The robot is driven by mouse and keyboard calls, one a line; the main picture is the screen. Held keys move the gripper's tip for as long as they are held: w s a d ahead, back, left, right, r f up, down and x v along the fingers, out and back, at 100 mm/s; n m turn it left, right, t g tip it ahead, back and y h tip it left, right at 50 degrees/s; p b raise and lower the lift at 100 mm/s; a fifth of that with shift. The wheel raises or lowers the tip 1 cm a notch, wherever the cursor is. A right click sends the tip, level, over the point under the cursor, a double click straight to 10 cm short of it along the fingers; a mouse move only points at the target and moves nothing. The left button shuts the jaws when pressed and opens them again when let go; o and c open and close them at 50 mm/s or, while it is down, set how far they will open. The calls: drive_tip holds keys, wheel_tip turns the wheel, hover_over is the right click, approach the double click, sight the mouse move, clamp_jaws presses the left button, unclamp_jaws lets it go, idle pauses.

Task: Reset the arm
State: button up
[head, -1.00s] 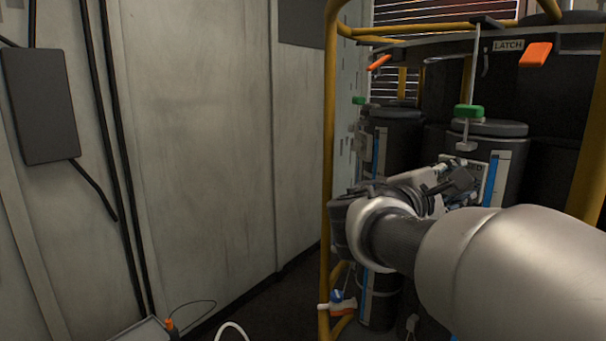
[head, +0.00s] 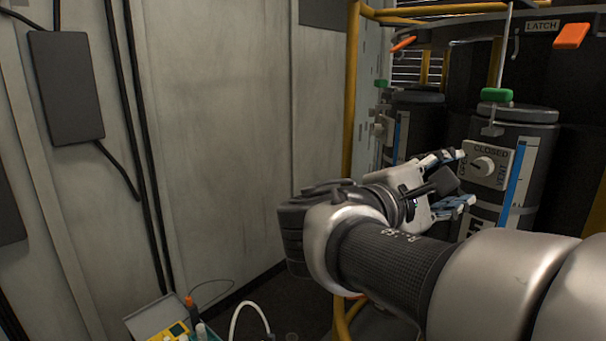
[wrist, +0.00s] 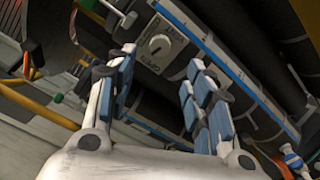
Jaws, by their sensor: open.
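My arm reaches in from the lower right of the head view. My gripper (head: 462,180) is open and points right, toward a dark cylinder (head: 512,160) with a CLOSED/VENT dial (head: 483,166) on a pale plate. In the wrist view my gripper (wrist: 160,75) shows two spread, blue-padded fingers with nothing between them. The dial (wrist: 159,44) appears beyond the fingertips there, and I see no contact with it.
A yellow frame (head: 352,90) stands left of the cylinders. A green handle (head: 496,95) tops the near cylinder, and an orange lever (head: 571,36) is beside the LATCH label.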

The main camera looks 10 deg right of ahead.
drive_tip(key=shift+v, duration=1)
drive_tip(key=s+f+m+g+y+b, duration=0.2)
drive_tip(key=s+f+y, duration=0.3)
drive_tip(key=f, duration=0.6)
drive_tip(key=s+f+m+g+y+b, duration=0.25)
drive_tip(key=s+f, duration=0.45)
drive_tip(key=f, duration=0.4)
drive_tip(key=s+a+f+m+y+b, duration=0.1)
drive_tip(key=s+a+f+m+y, duration=0.2)
drive_tip(key=a+f, duration=0.3)
drive_tip(key=s+a+f+m+t+y+b, duration=0.1)
drive_tip(key=s+a+f+m+y, duration=0.2)
drive_tip(key=a+f+y, duration=0.2)
drive_tip(key=shift+s+a+f, duration=0.25)
drive_tip(key=shift+a+f, duration=0.15)
drive_tip(key=shift+a, duration=0.2)
drive_tip(key=shift+y, duration=0.25)
